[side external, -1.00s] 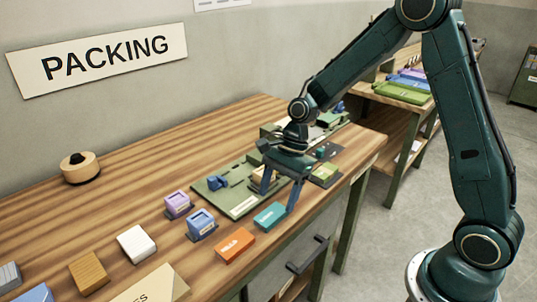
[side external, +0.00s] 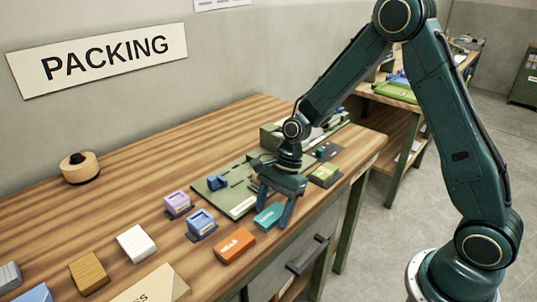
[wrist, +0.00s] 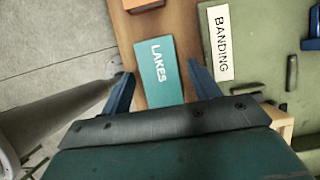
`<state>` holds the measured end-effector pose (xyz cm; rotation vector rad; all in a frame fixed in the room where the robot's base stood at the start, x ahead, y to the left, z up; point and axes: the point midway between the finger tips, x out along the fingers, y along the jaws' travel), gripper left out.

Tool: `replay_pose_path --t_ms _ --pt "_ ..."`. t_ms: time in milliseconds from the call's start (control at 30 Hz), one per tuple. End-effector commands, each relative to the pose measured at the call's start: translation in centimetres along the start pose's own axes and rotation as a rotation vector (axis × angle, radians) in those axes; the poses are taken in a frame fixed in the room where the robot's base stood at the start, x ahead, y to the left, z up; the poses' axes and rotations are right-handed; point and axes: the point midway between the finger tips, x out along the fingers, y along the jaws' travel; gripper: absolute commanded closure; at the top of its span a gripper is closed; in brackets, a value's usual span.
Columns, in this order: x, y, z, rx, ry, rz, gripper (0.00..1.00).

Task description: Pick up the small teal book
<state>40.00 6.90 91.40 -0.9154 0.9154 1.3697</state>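The small teal book (side external: 268,216) lies flat near the front edge of the table in the side view. In the wrist view the teal book (wrist: 158,73) shows the word LAKES and lies between my spread blue fingers. My gripper (side external: 272,218) is open, with one finger on each side of the book. I cannot tell how far the fingertips are above the tabletop.
An orange book (side external: 234,245) lies just left of the teal one. A green board labelled BANDING (wrist: 262,60) lies close to the right finger. Purple and blue blocks (side external: 201,222) stand nearby.

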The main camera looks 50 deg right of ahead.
Motion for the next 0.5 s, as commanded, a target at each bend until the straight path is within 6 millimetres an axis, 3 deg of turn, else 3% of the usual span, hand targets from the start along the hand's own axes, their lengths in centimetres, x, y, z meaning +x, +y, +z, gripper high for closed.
replay_pose_path --t_ms 33,200,500 --pt "-0.02 -0.01 0.00 0.000 0.000 0.000 0.49" --pt "-0.02 -0.01 0.00 0.000 0.000 0.000 0.82" --pt "-0.08 -0.02 0.03 0.000 0.000 -0.001 0.82"
